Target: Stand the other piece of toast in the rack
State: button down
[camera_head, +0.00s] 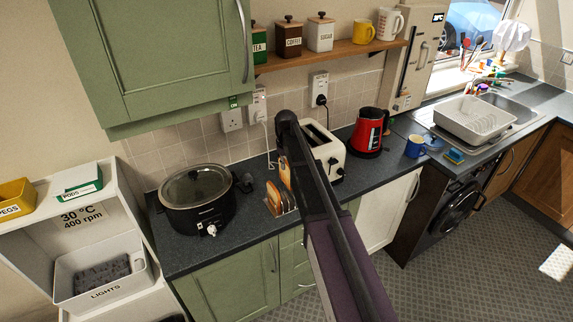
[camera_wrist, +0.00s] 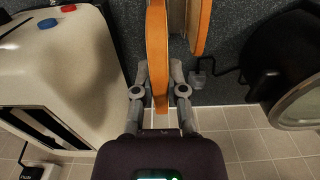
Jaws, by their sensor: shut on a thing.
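My gripper (camera_wrist: 159,80) is shut on a piece of toast (camera_wrist: 158,45), seen edge-on between its fingers in the wrist view. In the head view this toast (camera_head: 285,172) is upright, just behind or above the far end of the toast rack (camera_head: 287,209). I cannot tell whether its lower edge is inside the rack. My arm hides part of that spot. Another piece of toast (camera_head: 274,197) stands in the rack. It also shows in the wrist view (camera_wrist: 201,25), to the right of the held toast and apart from it.
A cream toaster (camera_head: 322,145) stands close to the right of the rack, behind my arm. A black slow cooker (camera_head: 197,200) stands to the left. A red kettle (camera_head: 369,132) and blue mug (camera_head: 415,146) are farther right. The counter's front edge is close to the rack.

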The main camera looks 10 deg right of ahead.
aim_at(286, 178)
jog(key=shift+f+b, duration=3.55)
jog(key=shift+f, duration=0.15)
jog(key=c, duration=0.6)
grip_release()
jog(key=shift+r, duration=0.1)
